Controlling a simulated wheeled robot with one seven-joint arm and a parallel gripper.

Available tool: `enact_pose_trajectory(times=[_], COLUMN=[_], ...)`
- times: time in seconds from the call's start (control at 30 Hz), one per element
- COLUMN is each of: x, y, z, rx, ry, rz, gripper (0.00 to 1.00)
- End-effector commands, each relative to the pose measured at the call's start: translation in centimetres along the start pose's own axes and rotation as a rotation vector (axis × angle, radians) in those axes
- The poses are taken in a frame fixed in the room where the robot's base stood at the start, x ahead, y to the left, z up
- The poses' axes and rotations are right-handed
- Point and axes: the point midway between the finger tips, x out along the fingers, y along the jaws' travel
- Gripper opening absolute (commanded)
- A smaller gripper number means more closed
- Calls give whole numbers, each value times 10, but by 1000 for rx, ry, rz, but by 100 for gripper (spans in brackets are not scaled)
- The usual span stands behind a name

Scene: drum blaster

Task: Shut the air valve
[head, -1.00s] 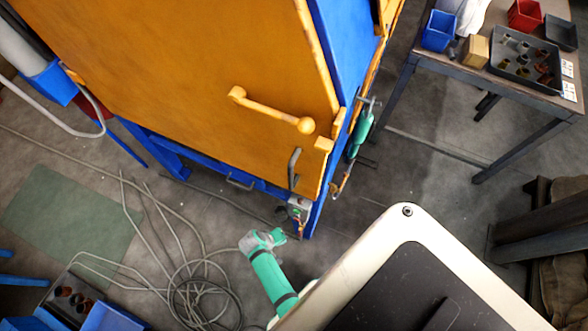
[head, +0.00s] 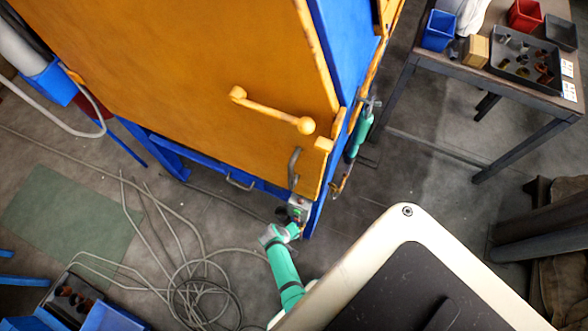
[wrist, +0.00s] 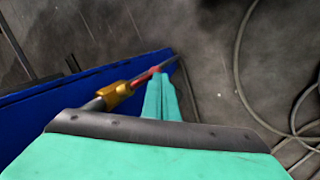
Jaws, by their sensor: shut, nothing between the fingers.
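In the wrist view, the air valve has a brass body (wrist: 117,93) on a dark pipe, and a red lever (wrist: 145,77). The lever looks roughly in line with the pipe, which runs along the blue frame. My gripper (wrist: 163,84) is shut and empty, its green fingers just right of the red lever. I cannot tell whether they touch it. The valve cannot be made out clearly there.
The orange cabinet door (head: 200,70) has a large handle (head: 270,110). Loose hoses (head: 190,285) lie on the floor to the left of my arm. A table (head: 480,70) with bins and a tray stands at the upper right. The floor between is clear.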

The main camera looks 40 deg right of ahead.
Motion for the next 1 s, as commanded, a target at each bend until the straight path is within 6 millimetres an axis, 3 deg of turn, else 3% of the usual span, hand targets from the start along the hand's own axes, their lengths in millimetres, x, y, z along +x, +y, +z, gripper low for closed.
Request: enact_pose_trajectory(times=[1.0], x=[3], y=[2], z=[5], rx=[-42], ry=[-111], rz=[79], gripper=[0])
